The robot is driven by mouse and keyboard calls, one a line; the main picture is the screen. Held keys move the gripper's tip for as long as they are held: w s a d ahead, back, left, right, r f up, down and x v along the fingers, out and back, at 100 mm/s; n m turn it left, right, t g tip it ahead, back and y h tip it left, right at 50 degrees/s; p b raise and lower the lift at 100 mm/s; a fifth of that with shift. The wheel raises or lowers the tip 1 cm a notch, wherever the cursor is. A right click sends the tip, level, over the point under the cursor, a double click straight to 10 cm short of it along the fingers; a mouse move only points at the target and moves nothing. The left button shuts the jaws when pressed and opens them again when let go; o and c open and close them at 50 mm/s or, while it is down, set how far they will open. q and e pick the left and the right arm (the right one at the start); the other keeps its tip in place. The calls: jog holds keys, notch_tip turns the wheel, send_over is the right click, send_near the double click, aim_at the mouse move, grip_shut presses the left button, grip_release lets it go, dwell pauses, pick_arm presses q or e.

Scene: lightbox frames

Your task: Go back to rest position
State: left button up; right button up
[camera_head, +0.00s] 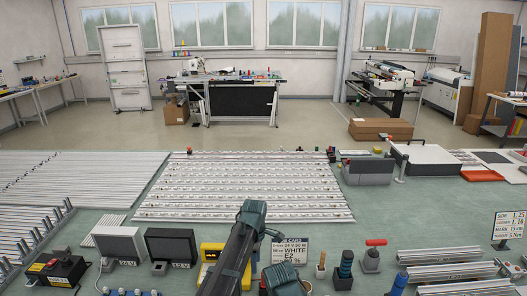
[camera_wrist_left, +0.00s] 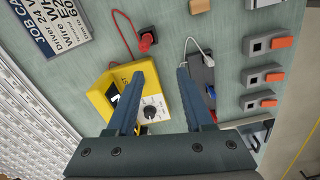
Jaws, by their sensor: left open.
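My left gripper (camera_wrist_left: 160,73) is open in the left wrist view, with its two blue-grey fingers apart and nothing held between them. A yellow meter (camera_wrist_left: 97,92) with a dial lies beyond and partly behind the left finger. A dark device (camera_wrist_left: 205,76) with a grey cable lies behind the right finger. I cannot tell the gap between the fingers and these things. In the head view, my dark arm rises from the bottom edge, over the front of the bench, and its fingertips cannot be made out. My right gripper is not in view.
The green bench (camera_head: 395,233) carries a frame with white LED strips (camera_head: 240,187), a yellow meter (camera_head: 208,252), a job card (camera_head: 291,250), a black box (camera_head: 171,245) and a grey box (camera_head: 120,242). Upright tools and metal profiles (camera_head: 440,254) stand or lie at right.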

pick_arm(q)
jog(key=s+a+m, duration=1.4)
jog(key=s+m, duration=0.1)
jog(key=s, duration=0.4)
jog(key=s+d+f+m+y+b, duration=0.1)
jog(key=s+d+f+m+b, duration=0.3)
jog(key=d+f+b, duration=0.3)
jog(key=s+d, duration=0.1)
jog(key=d, duration=0.2)
jog(key=shift+s+d+m, duration=0.3)
jog(key=shift+s, duration=0.05)
